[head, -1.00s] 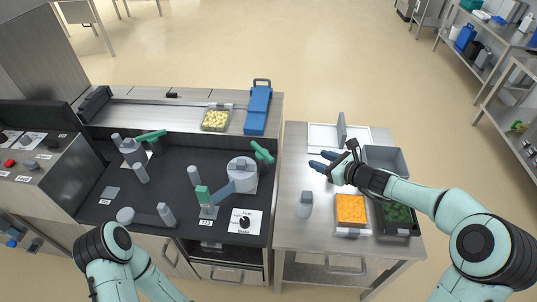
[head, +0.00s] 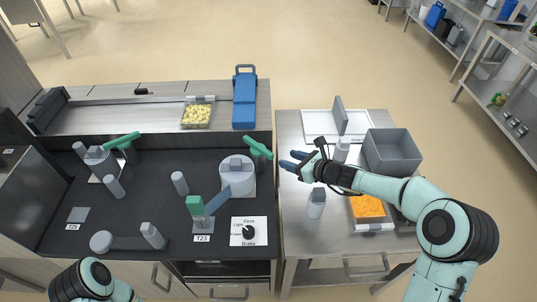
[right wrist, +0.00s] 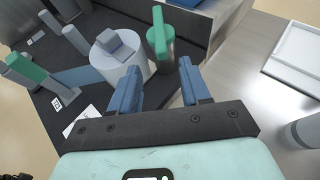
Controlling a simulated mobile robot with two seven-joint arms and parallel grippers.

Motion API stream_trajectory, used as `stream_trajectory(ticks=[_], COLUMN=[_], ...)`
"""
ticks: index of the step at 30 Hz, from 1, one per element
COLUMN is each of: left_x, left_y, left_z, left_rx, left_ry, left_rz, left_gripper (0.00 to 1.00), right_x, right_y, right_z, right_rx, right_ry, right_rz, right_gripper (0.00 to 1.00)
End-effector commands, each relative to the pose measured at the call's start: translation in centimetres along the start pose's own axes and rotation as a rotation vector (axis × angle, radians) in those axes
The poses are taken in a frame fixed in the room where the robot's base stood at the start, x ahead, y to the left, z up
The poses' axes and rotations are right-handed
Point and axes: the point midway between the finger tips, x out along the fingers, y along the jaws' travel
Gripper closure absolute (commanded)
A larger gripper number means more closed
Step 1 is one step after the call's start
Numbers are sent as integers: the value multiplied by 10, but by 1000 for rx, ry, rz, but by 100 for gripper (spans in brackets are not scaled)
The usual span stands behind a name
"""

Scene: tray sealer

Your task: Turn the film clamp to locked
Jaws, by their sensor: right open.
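A green lever handle (head: 258,148) stands on a grey post beside a white film roll (head: 237,172) at the right of the black deck. In the right wrist view, the handle (right wrist: 160,35) is just beyond my fingers, beside the roll (right wrist: 122,58). A second green lever (head: 122,141) stands by another roll at the left. I cannot tell which lever is the film clamp; no lock marking is readable. My right gripper (head: 288,160) is open and empty, right of the near lever, apart from it. My left gripper is out of view; only part of that arm shows.
A grey post with a green block (head: 195,206) and a dial card (head: 249,231) stand in front of the roll. On the right table are a grey bin (head: 392,150), a tray of orange food (head: 368,207) and a grey-capped bottle (head: 316,203). A blue sealer part (head: 244,103) stands behind.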

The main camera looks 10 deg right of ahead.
Motion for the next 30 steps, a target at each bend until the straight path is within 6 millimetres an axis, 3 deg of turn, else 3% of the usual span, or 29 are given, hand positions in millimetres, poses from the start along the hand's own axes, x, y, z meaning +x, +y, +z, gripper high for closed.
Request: stream_trajectory(ticks=[9,15,28,29,30], left_x=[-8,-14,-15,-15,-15], left_y=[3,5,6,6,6], left_z=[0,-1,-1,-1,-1], left_rx=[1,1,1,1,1], left_ry=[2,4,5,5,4], left_rz=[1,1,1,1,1], left_gripper=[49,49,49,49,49], right_x=[69,96,106,106,106], right_y=[1,0,0,0,0], right_z=[1,0,-1,-1,-1], right_rx=[2,0,0,0,0], right_ry=[0,1,1,1,1], right_rz=[3,1,0,0,0], right_gripper=[53,53,53,56,69])
